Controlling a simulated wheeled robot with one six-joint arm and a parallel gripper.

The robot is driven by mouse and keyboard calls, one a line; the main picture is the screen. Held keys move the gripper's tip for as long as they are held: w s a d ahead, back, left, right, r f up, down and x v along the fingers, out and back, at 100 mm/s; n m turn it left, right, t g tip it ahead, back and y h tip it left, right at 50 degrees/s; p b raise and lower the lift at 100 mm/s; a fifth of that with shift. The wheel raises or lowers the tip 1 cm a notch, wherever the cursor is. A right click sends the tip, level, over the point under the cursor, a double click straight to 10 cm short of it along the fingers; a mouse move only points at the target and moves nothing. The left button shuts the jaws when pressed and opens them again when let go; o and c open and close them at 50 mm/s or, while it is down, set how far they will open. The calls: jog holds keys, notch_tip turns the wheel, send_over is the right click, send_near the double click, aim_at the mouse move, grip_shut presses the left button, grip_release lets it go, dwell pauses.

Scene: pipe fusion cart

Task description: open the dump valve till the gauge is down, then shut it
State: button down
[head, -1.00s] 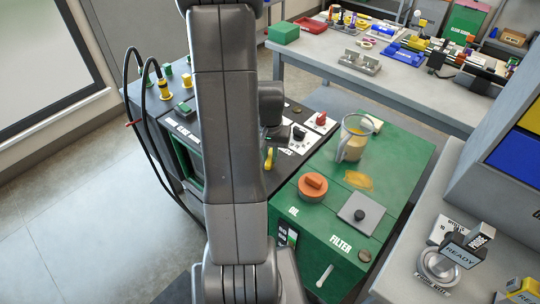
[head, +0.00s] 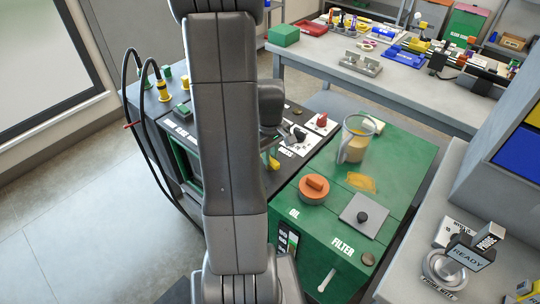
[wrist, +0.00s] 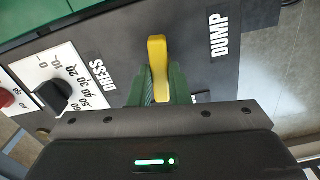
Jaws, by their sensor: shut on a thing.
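The yellow dump valve lever (wrist: 157,60) stands beside the DUMP label (wrist: 220,35) on the dark panel in the wrist view. My gripper (wrist: 160,82) is shut on this lever, with its green fingers on either side of it. The lever's far end sticks out beyond the fingers. In the head view a small part of the yellow lever (head: 273,163) shows at the right edge of my arm; my arm hides the gripper there. I see no gauge face whose reading I can make out.
A black knob (wrist: 60,97) on a numbered white plate sits left of the lever, with a red knob (head: 321,119) nearby. A green FILTER and OIL unit (head: 330,250) with a jug (head: 355,140) stands to the right. Black hoses (head: 140,150) hang at the left.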

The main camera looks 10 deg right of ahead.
jog(key=shift+n, duration=0.9)
jog(key=c, duration=1.4)
grip_release()
jog(key=shift+o, duration=0.2)
notch_tip(320, 180, up, 14)
jog(key=shift+f, duration=0.2)
